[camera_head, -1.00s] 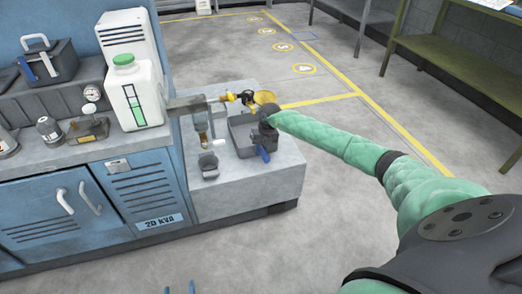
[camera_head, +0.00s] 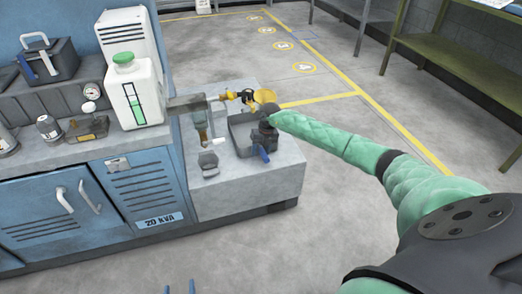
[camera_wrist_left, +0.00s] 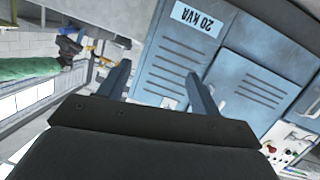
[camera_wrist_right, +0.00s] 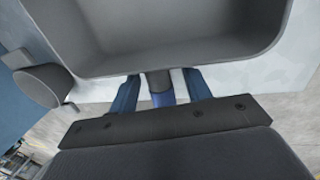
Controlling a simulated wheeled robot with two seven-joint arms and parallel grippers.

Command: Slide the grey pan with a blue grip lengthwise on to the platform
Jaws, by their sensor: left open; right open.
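The grey pan (camera_head: 240,138) is on the light grey platform (camera_head: 245,185) beside the blue cabinet; I cannot tell whether it lies fully flat. My right gripper (camera_head: 263,150) is at the pan's near right end, pointing down. In the right wrist view the pan (camera_wrist_right: 165,55) fills the top, and its blue grip (camera_wrist_right: 162,98) lies between the open fingers of the right gripper (camera_wrist_right: 157,92), with its lower part hidden. My left gripper (camera_head: 180,287) shows only its fingertips at the bottom of the head view. In the left wrist view it (camera_wrist_left: 160,85) is open and empty.
A small grey cup-like part (camera_head: 208,163) stands left of the pan. A clear vessel with a white handle (camera_head: 203,132) and a yellow fitting (camera_head: 262,97) are close behind. A white jug (camera_head: 135,95) stands on the cabinet top. The floor to the right is open.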

